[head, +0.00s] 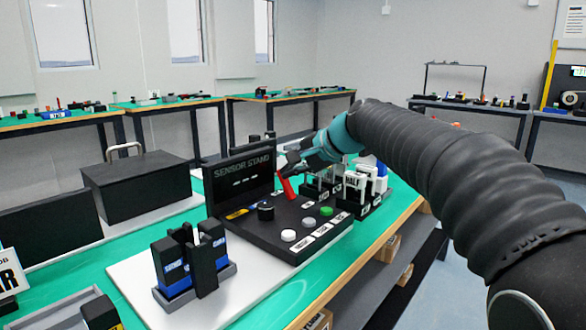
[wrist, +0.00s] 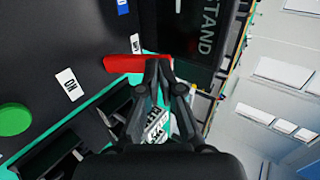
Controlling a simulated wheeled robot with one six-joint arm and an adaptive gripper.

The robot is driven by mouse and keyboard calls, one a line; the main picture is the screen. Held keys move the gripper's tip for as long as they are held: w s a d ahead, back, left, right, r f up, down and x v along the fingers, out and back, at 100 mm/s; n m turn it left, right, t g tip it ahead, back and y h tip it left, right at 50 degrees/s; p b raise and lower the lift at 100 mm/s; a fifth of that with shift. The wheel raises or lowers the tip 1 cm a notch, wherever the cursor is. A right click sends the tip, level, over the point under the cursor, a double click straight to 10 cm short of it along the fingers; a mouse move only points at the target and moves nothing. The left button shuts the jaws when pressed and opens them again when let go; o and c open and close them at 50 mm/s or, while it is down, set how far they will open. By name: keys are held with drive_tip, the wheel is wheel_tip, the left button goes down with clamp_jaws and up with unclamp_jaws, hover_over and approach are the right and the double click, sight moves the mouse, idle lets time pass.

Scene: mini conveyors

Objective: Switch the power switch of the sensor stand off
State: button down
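The sensor stand (head: 295,225) is a black console with a raised back panel lettered "SENSOR STAND" (head: 238,172). A red lever (head: 287,188) stands tilted at its right rear; I take it as the power switch. The red lever (wrist: 130,63) also shows in the wrist view, lying across the picture beside a small white label (wrist: 135,44). My gripper (head: 285,163) is at the lever's upper end. In the wrist view my gripper (wrist: 159,63) has its fingertips close together, overlapping the lever's right end. Whether they touch it is unclear.
The console also carries a black knob (head: 265,211), a green button (head: 326,211) and white buttons. A blue-and-black device (head: 188,262) stands in front. A rack with white labelled pieces (head: 355,187) is close behind on the right. A black case (head: 138,183) stands at left.

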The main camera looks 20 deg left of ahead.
drive_tip(key=shift+s+f, duration=0.1)
drive_tip(key=shift+f, duration=0.2)
drive_tip(key=shift+s+d+f+b, duration=0.15)
drive_tip(key=shift+d+b, duration=0.15)
drive_tip(key=shift+b, duration=0.05)
drive_tip(key=shift+d, duration=0.25)
drive_tip(key=a+r+p+v, duration=0.1)
drive_tip(key=v, duration=1.2)
drive_tip(key=s+d+f+n+t+h, duration=0.1)
drive_tip(key=s+d+f+n+h, duration=0.3)
drive_tip(key=s+d+f, duration=2.2)
drive_tip(key=d+f+h, duration=0.1)
drive_tip(key=d+h, duration=0.1)
drive_tip(key=h, duration=0.4)
drive_tip(key=shift+s+f, duration=0.25)
drive_tip(key=shift+f, duration=0.1)
